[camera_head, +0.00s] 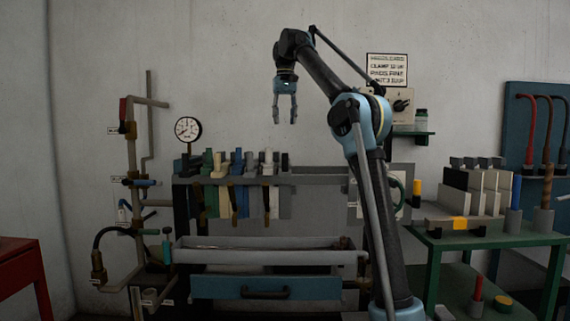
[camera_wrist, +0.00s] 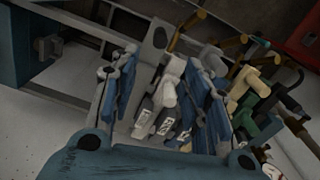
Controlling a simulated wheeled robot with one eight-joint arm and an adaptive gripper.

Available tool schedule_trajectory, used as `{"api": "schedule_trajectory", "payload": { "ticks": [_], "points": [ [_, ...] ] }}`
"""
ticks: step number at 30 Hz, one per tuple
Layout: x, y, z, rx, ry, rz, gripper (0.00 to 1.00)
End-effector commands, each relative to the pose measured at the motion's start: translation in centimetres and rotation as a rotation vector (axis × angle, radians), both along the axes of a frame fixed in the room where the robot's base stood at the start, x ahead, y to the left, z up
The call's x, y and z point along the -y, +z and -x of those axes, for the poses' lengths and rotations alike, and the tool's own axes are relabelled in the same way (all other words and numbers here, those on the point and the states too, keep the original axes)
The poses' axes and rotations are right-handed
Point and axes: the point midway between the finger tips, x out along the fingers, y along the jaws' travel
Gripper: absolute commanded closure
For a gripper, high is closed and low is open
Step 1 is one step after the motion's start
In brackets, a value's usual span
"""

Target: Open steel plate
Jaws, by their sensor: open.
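A row of upright plates with coloured handles hangs on the grey rack (camera_head: 320,179) at the middle of the head view. Several grey plates (camera_head: 273,203) hang toward its right end; I cannot tell for sure which one is the steel plate. In the wrist view, a pale grey handle (camera_wrist: 168,91) stands among blue parts, with green and tan handles to its right. Small labels there are too blurred to read. My gripper (camera_head: 285,117) is open and empty, fingers pointing down, well above the rack in the head view, apart from the plates.
A pressure gauge (camera_head: 188,129) and pipes with valves stand left of the rack. Below it are a long grey trough (camera_head: 265,257) and a blue drawer (camera_head: 265,288). A green table (camera_head: 490,238) with blocks stands at right. A red table (camera_head: 20,262) is at far left.

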Motion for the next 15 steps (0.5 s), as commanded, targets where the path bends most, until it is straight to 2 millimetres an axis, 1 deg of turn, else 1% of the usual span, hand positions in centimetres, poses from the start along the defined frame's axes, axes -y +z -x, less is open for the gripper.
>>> {"api": "schedule_trajectory", "payload": {
  "ticks": [8,15],
  "points": [
    [0.1,-2.8,0.1,0.0,-0.001,0.0,0.57],
    [0.1,-5.9,0.0,0.0,-0.001,0.0,0.57]
  ]
}}
